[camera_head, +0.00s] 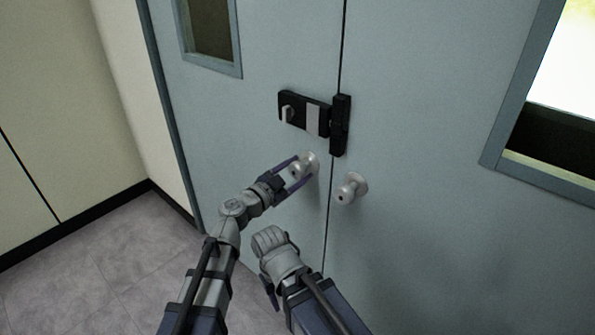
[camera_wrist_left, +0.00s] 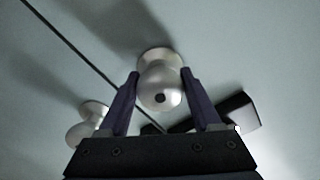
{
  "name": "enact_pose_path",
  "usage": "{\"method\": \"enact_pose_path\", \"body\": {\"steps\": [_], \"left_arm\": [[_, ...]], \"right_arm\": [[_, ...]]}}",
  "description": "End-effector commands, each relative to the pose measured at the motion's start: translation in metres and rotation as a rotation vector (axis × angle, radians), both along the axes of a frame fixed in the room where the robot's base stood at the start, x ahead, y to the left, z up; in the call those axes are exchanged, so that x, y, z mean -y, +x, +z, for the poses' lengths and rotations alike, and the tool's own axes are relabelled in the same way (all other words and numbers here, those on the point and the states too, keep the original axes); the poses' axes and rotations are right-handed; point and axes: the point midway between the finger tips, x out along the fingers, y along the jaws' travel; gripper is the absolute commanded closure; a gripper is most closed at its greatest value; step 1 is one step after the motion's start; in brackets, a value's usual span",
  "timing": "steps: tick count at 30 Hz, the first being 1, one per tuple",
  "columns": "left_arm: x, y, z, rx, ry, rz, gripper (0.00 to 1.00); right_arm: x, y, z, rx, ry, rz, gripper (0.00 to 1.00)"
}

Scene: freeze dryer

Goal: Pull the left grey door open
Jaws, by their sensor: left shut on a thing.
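The left grey door (camera_head: 243,110) is blue-grey, has a small window, and looks flush with the right door along the dark seam. Its round silver knob (camera_head: 312,161) sits below the black lock. My left gripper (camera_head: 299,168) is shut on this knob, one finger on each side. In the left wrist view, the knob (camera_wrist_left: 160,90) lies between the purple fingertips of my left gripper (camera_wrist_left: 160,84).
The right door (camera_head: 430,120) has its own silver knob (camera_head: 350,188), close to the right of my left gripper. A black lock (camera_head: 305,113) is mounted above the knobs. A cream wall (camera_head: 70,110) stands at left. The grey floor (camera_head: 110,270) there is clear.

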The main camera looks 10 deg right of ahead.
Motion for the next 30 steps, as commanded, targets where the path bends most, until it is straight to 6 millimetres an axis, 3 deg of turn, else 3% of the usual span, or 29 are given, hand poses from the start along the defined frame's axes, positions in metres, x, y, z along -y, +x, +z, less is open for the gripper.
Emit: {"method": "enact_pose_path", "body": {"steps": [24, 30], "left_arm": [[-0.001, -0.001, 0.0, 0.065, 0.052, -0.001, 1.0], [-0.029, -0.015, 0.0, 0.066, 0.051, -0.031, 1.0]], "right_arm": [[0.0, 0.0, 0.0, 0.0, 0.0, 0.0, 0.5], [0.0, 0.0, 0.0, 0.0, 0.0, 0.0, 0.5]]}}
